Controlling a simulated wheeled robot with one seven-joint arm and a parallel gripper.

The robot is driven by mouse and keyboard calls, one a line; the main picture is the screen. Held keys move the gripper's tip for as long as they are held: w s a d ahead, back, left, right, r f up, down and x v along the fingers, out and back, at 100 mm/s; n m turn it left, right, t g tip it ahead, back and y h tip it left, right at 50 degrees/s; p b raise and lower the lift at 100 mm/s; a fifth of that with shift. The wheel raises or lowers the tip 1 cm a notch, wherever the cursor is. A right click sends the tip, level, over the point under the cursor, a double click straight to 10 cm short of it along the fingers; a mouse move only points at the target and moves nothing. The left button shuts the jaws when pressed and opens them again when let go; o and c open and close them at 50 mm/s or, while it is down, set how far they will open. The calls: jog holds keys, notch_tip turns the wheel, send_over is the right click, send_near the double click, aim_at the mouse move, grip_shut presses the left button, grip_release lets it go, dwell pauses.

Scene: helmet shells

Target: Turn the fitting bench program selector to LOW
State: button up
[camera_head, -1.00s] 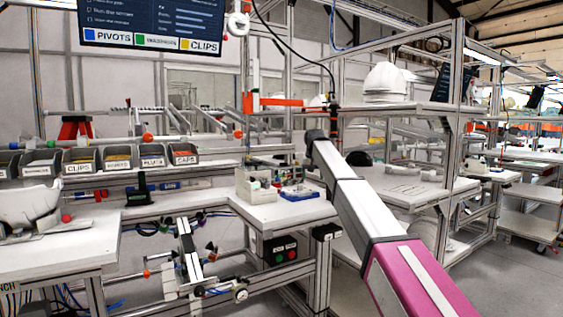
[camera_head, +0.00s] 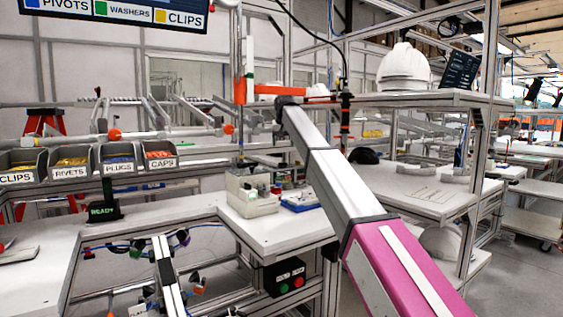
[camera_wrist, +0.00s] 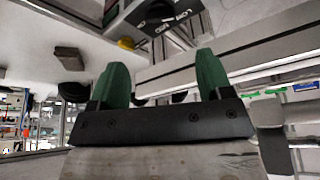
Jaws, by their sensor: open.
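My gripper (camera_wrist: 160,85) shows in the wrist view, with two green fingers spread apart and nothing between them. Beyond the fingertips, at the top of the wrist view, is a dark panel (camera_wrist: 150,18) with white lettering; one word seems to read LOW. A small yellow round part (camera_wrist: 126,43) sits at its edge. I cannot make out the selector's setting. The white fitting bench (camera_head: 275,232) lies left of the arm.
A black box with green and red buttons (camera_head: 285,277) hangs under the bench edge. Labelled bins (camera_head: 118,160) are at left. A white helmet (camera_head: 404,68) sits on a shelf at right.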

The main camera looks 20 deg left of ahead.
aim_at(283, 166)
jog(key=x, duration=1)
jog(key=shift+f, duration=0.2)
jog(key=c, duration=0.9)
